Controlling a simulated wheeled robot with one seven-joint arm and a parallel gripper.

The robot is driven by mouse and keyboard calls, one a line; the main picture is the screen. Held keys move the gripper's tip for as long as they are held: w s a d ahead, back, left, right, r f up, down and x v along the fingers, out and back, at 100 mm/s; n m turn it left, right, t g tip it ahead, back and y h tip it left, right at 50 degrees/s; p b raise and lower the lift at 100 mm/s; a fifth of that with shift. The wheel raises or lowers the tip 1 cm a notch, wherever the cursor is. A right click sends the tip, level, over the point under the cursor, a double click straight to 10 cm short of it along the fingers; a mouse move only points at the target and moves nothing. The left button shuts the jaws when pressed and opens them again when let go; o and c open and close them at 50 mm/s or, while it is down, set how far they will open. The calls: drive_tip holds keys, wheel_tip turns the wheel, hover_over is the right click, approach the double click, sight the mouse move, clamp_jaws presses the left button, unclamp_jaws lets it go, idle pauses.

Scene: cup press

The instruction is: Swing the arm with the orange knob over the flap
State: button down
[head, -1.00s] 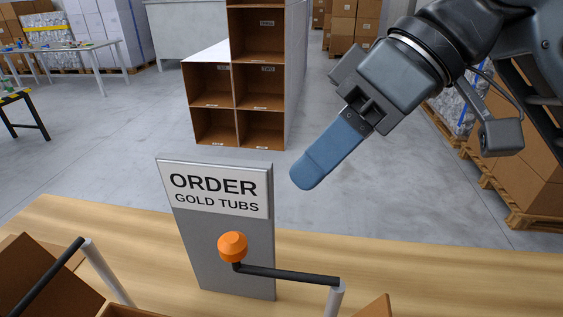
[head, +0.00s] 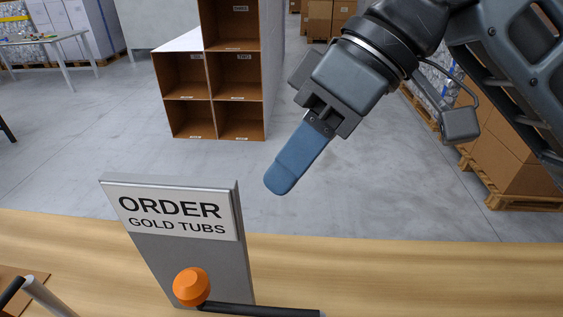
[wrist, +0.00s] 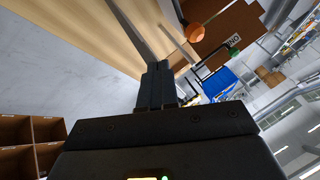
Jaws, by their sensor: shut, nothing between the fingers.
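The orange knob (head: 191,287) sits at one end of a dark swing arm (head: 265,309), low in the head view in front of the order sign. The arm runs right from the knob and is partly cut off by the bottom edge. The knob also shows in the wrist view (wrist: 194,32). My gripper (head: 277,184) is above and to the right of the knob, apart from it, with blue fingers shut and empty. The fingers look dark in the wrist view (wrist: 157,72). Brown cardboard (wrist: 222,30) lies beyond the knob there; I cannot tell which part is the flap.
A grey upright sign (head: 180,215) reading "ORDER GOLD TUBS" stands on the wooden table (head: 400,275), left of my gripper. Another rod (head: 45,297) and cardboard (head: 30,278) show at the lower left. The table's right side is clear. A brown shelf (head: 237,75) stands on the floor behind.

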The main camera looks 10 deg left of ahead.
sight(192, 287)
drive_tip(key=s+a+f+p, duration=0.1)
drive_tip(key=s+a+f, duration=0.4)
drive_tip(key=shift+s+a+f, duration=0.25)
drive_tip(key=shift+s+f, duration=0.15)
drive_tip(key=shift+s+p, duration=0.2)
drive_tip(key=shift+p, duration=0.1)
